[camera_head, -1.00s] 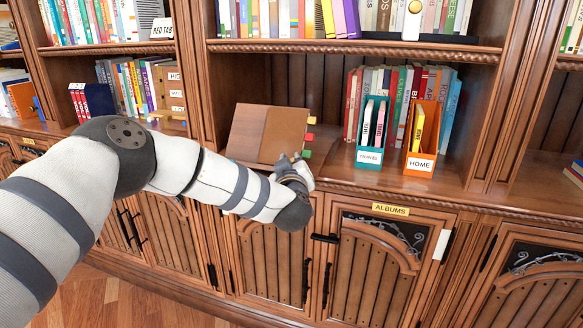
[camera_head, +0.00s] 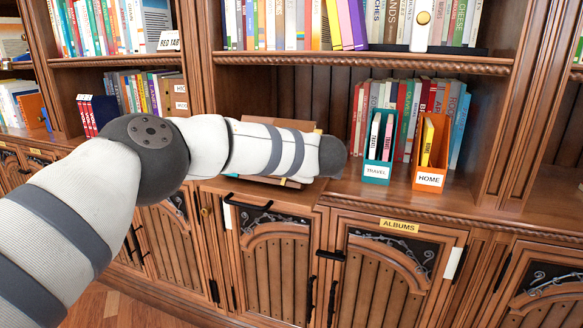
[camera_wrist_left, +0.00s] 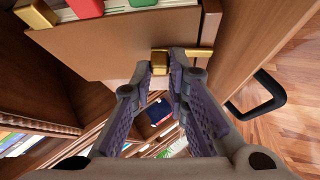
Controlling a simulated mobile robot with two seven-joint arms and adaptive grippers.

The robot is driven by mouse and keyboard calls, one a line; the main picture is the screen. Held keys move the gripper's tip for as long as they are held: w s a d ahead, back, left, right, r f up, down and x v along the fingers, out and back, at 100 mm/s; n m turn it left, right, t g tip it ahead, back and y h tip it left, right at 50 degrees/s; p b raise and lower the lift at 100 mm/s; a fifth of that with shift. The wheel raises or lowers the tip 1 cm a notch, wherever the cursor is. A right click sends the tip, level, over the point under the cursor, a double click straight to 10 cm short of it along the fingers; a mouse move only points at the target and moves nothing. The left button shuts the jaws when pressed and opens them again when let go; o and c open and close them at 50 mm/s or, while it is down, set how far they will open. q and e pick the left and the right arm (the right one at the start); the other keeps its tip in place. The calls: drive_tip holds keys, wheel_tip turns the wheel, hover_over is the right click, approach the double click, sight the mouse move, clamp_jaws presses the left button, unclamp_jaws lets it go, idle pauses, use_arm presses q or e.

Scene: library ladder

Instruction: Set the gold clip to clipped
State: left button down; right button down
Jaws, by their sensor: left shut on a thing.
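A brown album (camera_wrist_left: 115,48) with red and green tabs fills the upper part of the left wrist view. The gold clip (camera_wrist_left: 159,62) is at its near edge, with a gold bar (camera_wrist_left: 198,52) running to the right of it. My left gripper (camera_wrist_left: 164,66) has its fingertips around the gold clip and is shut on it. In the head view only slivers of the album (camera_head: 292,183) show above and below my left arm. The arm hides the left gripper and the clip there. My right gripper is not in view.
A teal TRAVEL box (camera_head: 377,171) and an orange HOME box (camera_head: 430,179) stand right of the album on the ledge. A row of books (camera_head: 412,115) stands behind them. A black door handle (camera_wrist_left: 262,95) sticks out below. A second gold piece (camera_wrist_left: 36,13) is at the album's left.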

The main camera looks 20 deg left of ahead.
use_arm(q)
drive_tip(key=shift+a+n+g, duration=0.2)
drive_tip(key=shift+n+g, duration=0.2)
drive_tip(key=shift+n, duration=0.2)
drive_tip(key=c, duration=1.6)
unclamp_jaws()
drive_tip(key=shift+o, duration=0.2)
drive_tip(key=shift+r, duration=0.1)
drive_tip(key=v, duration=1.2)
drive_tip(key=shift+w+a+r, duration=0.1)
drive_tip(key=shift+a, duration=0.05)
